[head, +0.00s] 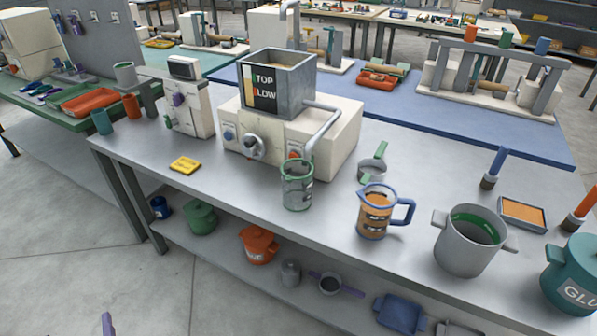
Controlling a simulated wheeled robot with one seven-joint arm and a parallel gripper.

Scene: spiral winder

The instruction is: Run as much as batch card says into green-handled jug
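A clear jug with green trim (297,190) stands upright on the grey table in front of the dispensing machine (335,135). I cannot make out a liquid level in the jug. The machine's front has a round knob (255,146), a blue button (228,133) and a red one (295,152). A small yellow card (185,165) lies to the left, its writing too small to read. My gripper is not clearly in view.
Right of the jug stand a green-handled pan (372,169), a blue-handled jug (374,214) with orange contents, a grey pot (468,243) and a teal pot (575,275). A white device (186,105) stands left. Several pots sit on the lower shelf (225,252).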

